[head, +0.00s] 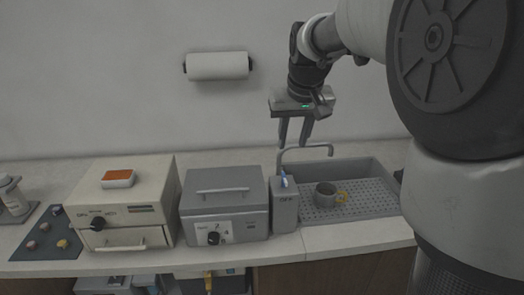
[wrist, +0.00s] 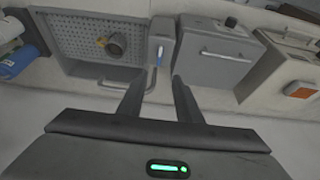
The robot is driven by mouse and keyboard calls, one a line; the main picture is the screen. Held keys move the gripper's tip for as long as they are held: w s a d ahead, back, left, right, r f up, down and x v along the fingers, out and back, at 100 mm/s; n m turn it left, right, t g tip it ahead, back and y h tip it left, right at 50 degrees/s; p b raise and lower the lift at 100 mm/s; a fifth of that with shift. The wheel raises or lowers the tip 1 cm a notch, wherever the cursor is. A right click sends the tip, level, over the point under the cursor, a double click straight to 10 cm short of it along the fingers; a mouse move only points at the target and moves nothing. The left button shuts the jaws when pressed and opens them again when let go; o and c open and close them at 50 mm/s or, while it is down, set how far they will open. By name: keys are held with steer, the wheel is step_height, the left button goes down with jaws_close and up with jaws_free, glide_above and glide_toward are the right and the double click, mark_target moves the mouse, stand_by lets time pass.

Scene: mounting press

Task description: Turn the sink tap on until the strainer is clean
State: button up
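The tap is a thin grey curved spout (head: 306,149) at the back edge of the grey sink (head: 378,207). I see no water running from it. A grey cup-shaped piece with a yellow handle (head: 325,198), possibly the strainer, stands on the sink's perforated floor; it also shows in the wrist view (wrist: 117,45). I cannot tell whether it is dirty. My gripper (head: 292,146) is open and empty, pointing down above the back of the sink, close to the spout. In the wrist view the spout (wrist: 112,88) lies near the left finger of my gripper (wrist: 161,77).
A narrow grey box (head: 285,208) with a blue-tipped item on top stands left of the sink. Further left are a grey lidded machine (head: 225,206) and a cream machine (head: 133,195) carrying an orange-topped dish (head: 118,178). A paper roll (head: 218,66) hangs on the wall.

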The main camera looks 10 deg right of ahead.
mark_target(285, 177)
steer(key=x, duration=1.7)
steer(key=shift+w+f+b, duration=0.1)
steer(key=shift+w+b, duration=0.05)
steer(key=shift+b, duration=0.2)
jaws_close()
